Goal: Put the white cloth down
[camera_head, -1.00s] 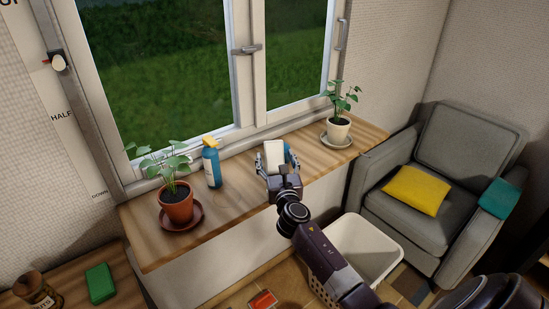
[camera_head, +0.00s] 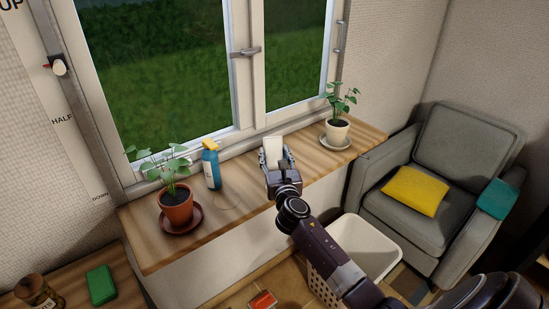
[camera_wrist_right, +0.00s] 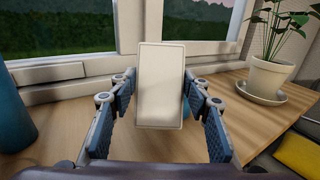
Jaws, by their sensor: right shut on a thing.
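The white cloth (camera_head: 274,152) shows as a flat white block in my right gripper (camera_head: 275,161). My right gripper is shut on it above the window sill (camera_head: 238,190), between the spray bottle and the plant in the white pot. In the right wrist view the cloth (camera_wrist_right: 160,88) stands upright between the two blue-padded fingers (camera_wrist_right: 158,115). Its lower edge looks close to the wood; I cannot tell whether it touches. My left gripper is not in view.
A blue spray bottle (camera_head: 211,168) and a plant in a terracotta pot (camera_head: 177,206) stand left on the sill. A plant in a white pot (camera_head: 337,131) stands right. A white basket (camera_head: 372,243) is below. A faint ring (camera_head: 227,200) marks bare sill.

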